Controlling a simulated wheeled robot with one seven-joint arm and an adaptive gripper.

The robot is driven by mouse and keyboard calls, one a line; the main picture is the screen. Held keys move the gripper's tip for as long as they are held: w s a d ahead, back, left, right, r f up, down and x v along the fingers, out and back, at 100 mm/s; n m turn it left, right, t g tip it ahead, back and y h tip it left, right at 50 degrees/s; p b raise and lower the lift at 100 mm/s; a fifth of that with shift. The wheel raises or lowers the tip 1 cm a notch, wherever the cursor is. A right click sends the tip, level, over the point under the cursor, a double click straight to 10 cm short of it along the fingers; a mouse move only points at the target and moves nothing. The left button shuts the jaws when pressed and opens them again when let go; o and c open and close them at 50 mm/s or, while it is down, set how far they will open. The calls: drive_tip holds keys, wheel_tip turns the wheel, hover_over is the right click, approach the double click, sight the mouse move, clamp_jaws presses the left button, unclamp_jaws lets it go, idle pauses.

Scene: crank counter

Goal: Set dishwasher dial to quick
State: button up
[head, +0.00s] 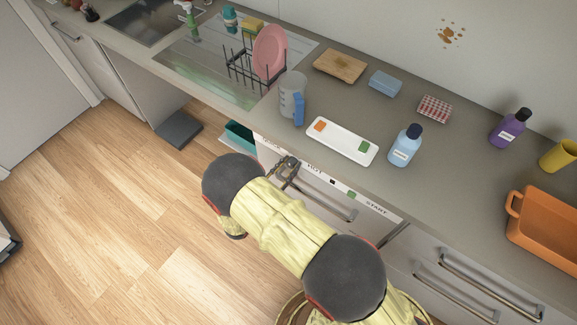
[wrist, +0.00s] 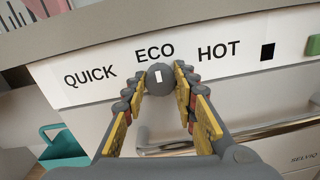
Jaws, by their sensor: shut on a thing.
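The dishwasher dial (wrist: 159,88) is a small round grey knob on the white control panel (wrist: 100,88). Its white mark points up, towards the word ECO; QUICK is printed to the left and HOT to the right. My gripper (wrist: 162,75) has its two fingers on either side of the dial, shut on it. In the head view my gripper (head: 287,172) is at the dishwasher front, below the counter edge, and hides the dial there.
A bar handle (wrist: 265,132) runs across the door below the panel. A green button (wrist: 313,45) is at the right. On the counter above stand a white tray (head: 340,142), a measuring jug (head: 291,95) and a blue bottle (head: 404,148). A teal bin (head: 239,134) is beside the dishwasher.

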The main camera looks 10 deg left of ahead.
drive_tip(key=c, duration=0.4)
drive_tip(key=shift+n, duration=0.3)
drive_tip(key=n+p, duration=0.1)
drive_tip(key=n, duration=0.3)
drive_tip(key=shift+p, duration=0.4)
drive_tip(key=n+p, duration=0.1)
drive_tip(key=n, duration=0.4)
drive_tip(key=shift+a+n, duration=0.1)
drive_tip(key=shift+n, duration=0.2)
drive_tip(key=o, duration=1.2)
